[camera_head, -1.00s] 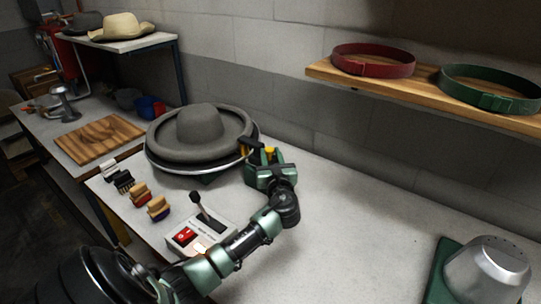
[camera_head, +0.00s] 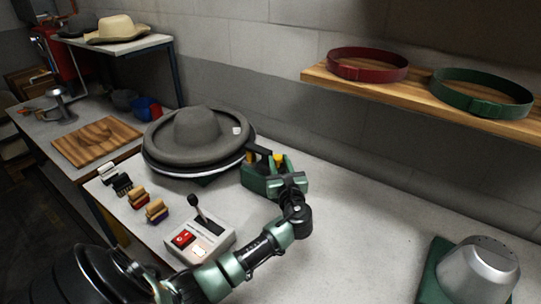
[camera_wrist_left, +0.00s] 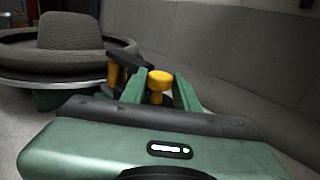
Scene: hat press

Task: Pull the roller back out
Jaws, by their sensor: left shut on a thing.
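The grey wide-brimmed hat (camera_head: 196,135) sits on a round metal-edged press on the bench. It also shows at the upper left of the left wrist view (camera_wrist_left: 68,42). The roller unit (camera_head: 257,151), black on a green base, stands at the right of the brim. A yellow knob (camera_wrist_left: 159,79) shows between the green fingers in the left wrist view. My left gripper (camera_head: 279,164) is shut on this knob. The black roller part (camera_wrist_left: 122,68) with yellow pieces stands close to the brim; a small gap seems to separate them. My right gripper is not in view.
A control box (camera_head: 200,240) with a lever and red switch stands near my left forearm. Several brushes (camera_head: 138,196) lie left of it. A silver dome (camera_head: 480,270) stands at the lower right.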

